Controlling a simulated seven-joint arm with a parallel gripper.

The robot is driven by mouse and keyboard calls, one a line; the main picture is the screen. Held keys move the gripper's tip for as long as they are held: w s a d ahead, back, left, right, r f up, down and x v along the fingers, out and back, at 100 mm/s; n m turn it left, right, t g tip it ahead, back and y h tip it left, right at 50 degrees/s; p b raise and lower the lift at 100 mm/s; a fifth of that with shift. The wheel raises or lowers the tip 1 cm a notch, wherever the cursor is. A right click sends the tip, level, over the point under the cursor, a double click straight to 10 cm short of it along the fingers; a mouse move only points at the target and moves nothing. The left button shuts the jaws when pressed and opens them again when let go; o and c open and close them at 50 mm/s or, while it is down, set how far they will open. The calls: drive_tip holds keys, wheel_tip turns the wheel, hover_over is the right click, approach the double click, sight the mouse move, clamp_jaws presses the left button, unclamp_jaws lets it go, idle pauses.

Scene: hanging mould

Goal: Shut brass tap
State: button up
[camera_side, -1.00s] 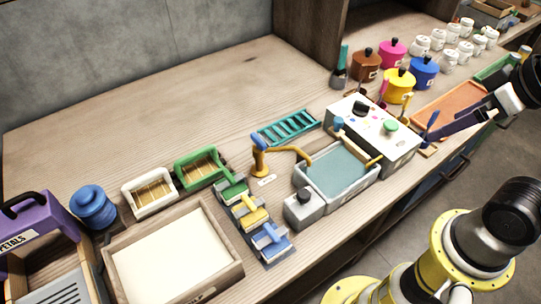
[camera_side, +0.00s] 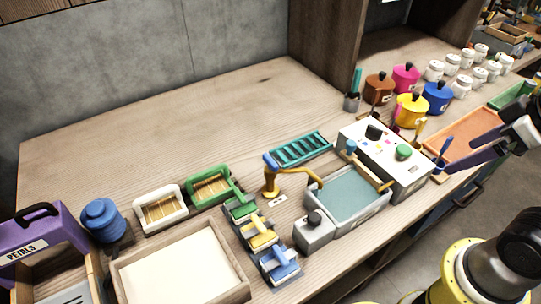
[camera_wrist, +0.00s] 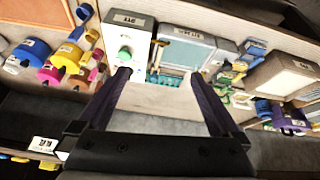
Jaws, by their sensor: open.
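The brass tap (camera_side: 271,181) stands on the bench behind the left end of a basin (camera_side: 350,193) with a grey-blue inside. It has a blue handle (camera_side: 269,160) on top, and its spout bends right towards the basin's rim. Whether anything flows from it is too small to tell. My gripper (camera_side: 457,160) is at the right edge of the side view, well right of the tap, with purple fingers. In the wrist view my gripper (camera_wrist: 160,74) is open and empty, fingers wide apart, with the basin (camera_wrist: 188,50) beyond them. I cannot make out the tap there.
A teal rack (camera_side: 300,148) lies behind. Coloured pots (camera_side: 412,108) stand farther right. The back-left bench is clear.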

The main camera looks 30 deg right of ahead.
drive_tip(key=w+r+n, duration=0.5)
drive_tip(key=w+r, duration=0.1)
drive_tip(key=r, duration=0.2)
drive_tip(key=w+a+r+n+g, duration=0.1)
drive_tip(key=w+a+r+n, duration=0.15)
drive_tip(key=w, duration=0.25)
drive_tip(key=w+a+r+n+g, duration=0.1)
drive_tip(key=w+a+r+n, duration=0.15)
drive_tip(key=w+n, duration=0.2)
drive_tip(key=n+g, duration=0.3)
drive_tip(key=n, duration=0.2)
hover_over(270, 159)
wheel_tip(270, 159, down, 15)
wheel_tip(270, 159, down, 13)
drive_tip(key=shift+f, duration=0.15)
drive_tip(key=c, duration=1.4)
